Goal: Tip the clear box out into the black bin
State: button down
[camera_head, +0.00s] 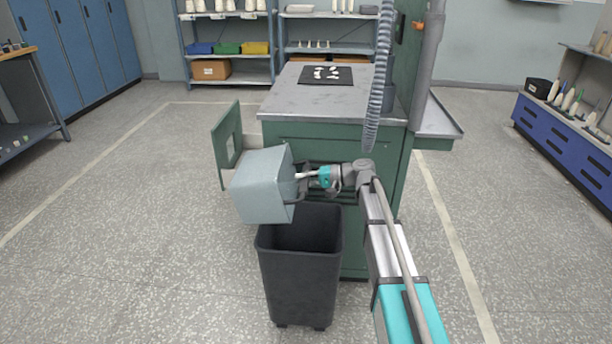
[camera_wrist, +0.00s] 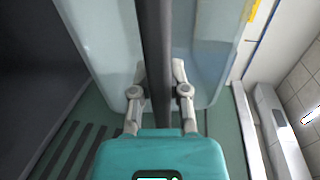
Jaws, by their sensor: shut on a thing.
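The clear box (camera_head: 262,186) is a pale, see-through bluish bin held at the end of my arm. It is tilted over the left part of the black bin's opening. My gripper (camera_head: 302,176) is shut on a dark bar at the box's near side. In the wrist view my gripper (camera_wrist: 160,85) has its fingers on either side of this dark bar, with the clear box (camera_wrist: 105,45) beyond. The black bin (camera_head: 300,272) stands upright on the floor below. Its visible inside looks dark, and I cannot see any contents. The inside of the box is mostly hidden.
A green cabinet (camera_head: 385,170) with a grey top (camera_head: 300,98) stands behind the bin, its small green door (camera_head: 226,145) open at left. A black mat (camera_head: 325,75) with white pieces lies on top. A ridged hose (camera_head: 377,90) hangs near my arm. Floor at left is free.

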aim_at(279, 160)
jog(key=a+r+h+p, duration=0.6)
jog(key=h+p, duration=0.1)
jog(key=p, duration=0.9)
jog(key=shift+w+a+r, duration=0.15)
jog(key=shift+a+r, duration=0.25)
jog(key=a+h+p, duration=0.1)
jog(key=h+p, duration=0.1)
jog(key=a+r+h+p, duration=0.1)
jog(key=a+h+p, duration=0.1)
jog(key=p, duration=0.1)
jog(key=shift+w+a+r, duration=0.1)
jog(key=shift+a+r, duration=0.1)
jog(key=shift+a, duration=0.05)
jog(key=shift+a+r+g+h+p, duration=0.15)
jog(key=shift+a+r+h+p, duration=0.1)
jog(key=shift+a+h+p, duration=0.65)
jog(key=shift+a+r+g+h+p, duration=0.2)
jog(key=shift+a+h+p, duration=0.3)
jog(key=shift+h, duration=0.8)
jog(key=shift+a, duration=0.1)
jog(key=shift+r, duration=0.15)
